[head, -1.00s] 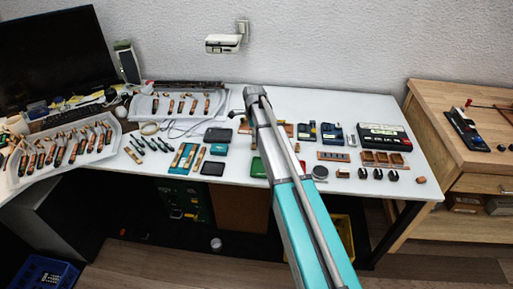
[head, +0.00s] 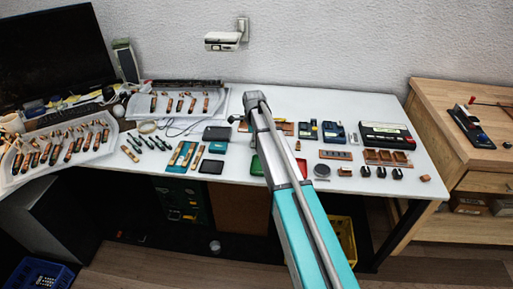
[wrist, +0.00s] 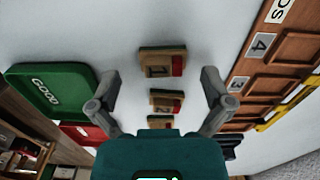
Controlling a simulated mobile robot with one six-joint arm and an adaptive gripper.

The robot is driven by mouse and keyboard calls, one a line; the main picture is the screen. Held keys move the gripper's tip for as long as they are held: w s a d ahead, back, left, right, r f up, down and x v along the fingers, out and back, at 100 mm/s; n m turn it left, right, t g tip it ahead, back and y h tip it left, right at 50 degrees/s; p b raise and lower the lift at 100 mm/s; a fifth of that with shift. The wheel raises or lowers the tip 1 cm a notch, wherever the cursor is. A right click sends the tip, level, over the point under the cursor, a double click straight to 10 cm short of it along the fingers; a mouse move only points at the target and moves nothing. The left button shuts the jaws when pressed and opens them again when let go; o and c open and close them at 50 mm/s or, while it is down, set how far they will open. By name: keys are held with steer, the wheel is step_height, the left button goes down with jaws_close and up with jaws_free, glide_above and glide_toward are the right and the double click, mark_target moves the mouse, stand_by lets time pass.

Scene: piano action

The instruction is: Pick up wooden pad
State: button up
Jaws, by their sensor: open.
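In the wrist view, a wooden pad (wrist: 162,62) marked 1, with a red patch on one end, lies on the white table. Behind it in a row lie a second pad (wrist: 167,102) marked 2 and a third pad (wrist: 160,121), partly hidden by my gripper body. My gripper (wrist: 159,77) is open and empty, its fingers spread to either side of the row of pads. I cannot tell its exact height above them. In the head view my arm covers the gripper, and I cannot make out these pads.
A green tray (wrist: 50,85) marked GOOD lies left of the pads, with a red tray (wrist: 82,132) beside it. A wooden rack (wrist: 263,80) with numbered compartments lies to the right. Bare table surrounds the first pad. A dark box (head: 387,135) stands at the table's right.

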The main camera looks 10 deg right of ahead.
steer(key=shift+f+b, duration=0.35)
steer(key=shift+f, duration=0.3)
steer(key=c, duration=0.9)
